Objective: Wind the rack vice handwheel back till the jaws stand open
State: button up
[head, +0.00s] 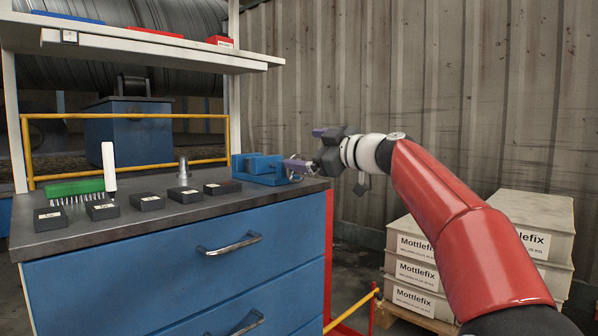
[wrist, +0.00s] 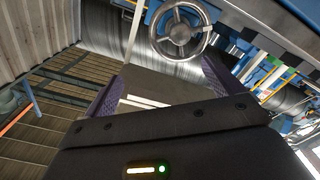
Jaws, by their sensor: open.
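The blue rack vice (head: 258,169) sits on the right end of the workbench top in the head view. Its jaws are too small there to tell how far apart they stand. The metal handwheel (wrist: 180,32) shows at the top of the wrist view, with a round rim, spokes and a hub. My gripper (head: 297,166) is just right of the vice, beyond the bench's end. In the wrist view my gripper (wrist: 160,82) has its two purple fingers spread wide, with nothing held. The handwheel appears ahead of the fingertips, apart from them.
Several black blocks (head: 184,195), a green brush (head: 75,188) and a grey metal piece (head: 183,169) stand on the workbench (head: 200,214). A shelf (head: 150,45) hangs above. The wall behind my arm is corrugated.

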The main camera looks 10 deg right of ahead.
jog(key=w+d+f+m+p, duration=0.2)
jog(key=d+m, duration=0.3)
jog(key=m, duration=0.7)
jog(key=shift+w+d+f, duration=0.2)
jog(key=shift+w+f, duration=0.55)
jog(key=shift+w, duration=0.1)
jog(key=shift+a, duration=0.1)
jog(key=x, duration=0.1)
jog(key=p+x, duration=0.1)
jog(key=x, duration=0.1)
jog(key=shift+a+r, duration=0.15)
jog(key=shift+r, duration=0.1)
